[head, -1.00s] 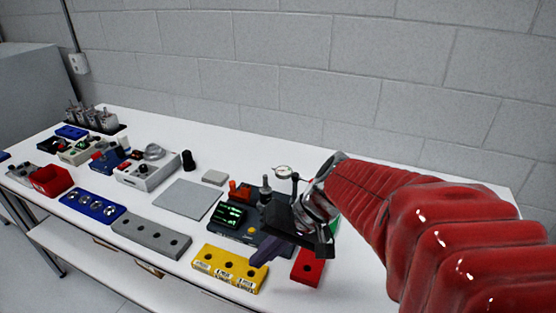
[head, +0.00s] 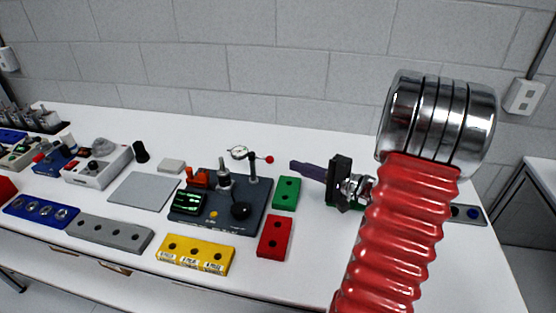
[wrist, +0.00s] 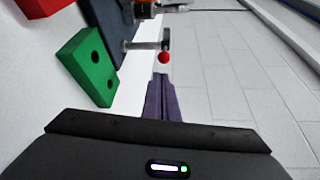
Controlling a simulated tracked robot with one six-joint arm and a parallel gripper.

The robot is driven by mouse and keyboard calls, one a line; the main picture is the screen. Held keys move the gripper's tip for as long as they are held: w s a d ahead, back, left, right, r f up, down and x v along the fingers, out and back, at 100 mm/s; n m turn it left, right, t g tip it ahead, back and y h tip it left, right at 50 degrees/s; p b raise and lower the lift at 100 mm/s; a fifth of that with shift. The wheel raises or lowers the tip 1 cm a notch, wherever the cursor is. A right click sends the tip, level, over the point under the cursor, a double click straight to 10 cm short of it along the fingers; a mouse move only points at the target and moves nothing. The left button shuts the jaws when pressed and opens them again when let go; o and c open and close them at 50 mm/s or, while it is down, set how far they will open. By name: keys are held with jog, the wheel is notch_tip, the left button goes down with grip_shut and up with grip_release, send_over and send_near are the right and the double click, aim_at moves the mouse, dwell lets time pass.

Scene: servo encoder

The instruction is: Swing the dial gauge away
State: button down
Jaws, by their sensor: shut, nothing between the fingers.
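The dial gauge (head: 239,153) has a round white face and sits on a dark post on the dark blue test fixture (head: 249,215). A red ball (head: 269,160) ends a short arm on the right side of that post. In the wrist view the red ball (wrist: 164,57) shows just beyond my fingertips. My gripper (head: 293,167) is shut and empty, its purple fingers pointing left toward the red ball with a small gap. The shut fingers also show in the wrist view (wrist: 161,80). The gauge face is not clearly seen there.
A green block (head: 286,193) and a red block (head: 273,237) stand right of the fixture, with a yellow block (head: 195,254) in front. A grey plate (head: 144,191) lies to the left. The white table is clear behind the fixture.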

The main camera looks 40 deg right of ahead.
jog(key=d, duration=0.1)
jog(key=d+h, duration=0.1)
jog(key=d+m, duration=0.1)
jog(key=shift+s+d+f+t, duration=0.35)
jog(key=shift+s+t, duration=0.05)
jog(key=shift+w, duration=0.1)
jog(key=x, duration=0.9)
jog(key=shift+w, duration=0.2)
jog(key=shift+w+a, duration=0.2)
jog(key=shift+a, duration=0.05)
jog(key=shift+s+a+r, duration=0.15)
jog(key=shift+s+a, duration=0.35)
jog(key=shift+a, duration=0.25)
jog(key=shift+s+a+r, duration=0.15)
jog(key=shift+s+a, duration=0.35)
jog(key=shift+a, duration=0.25)
jog(key=shift+s+a, duration=0.1)
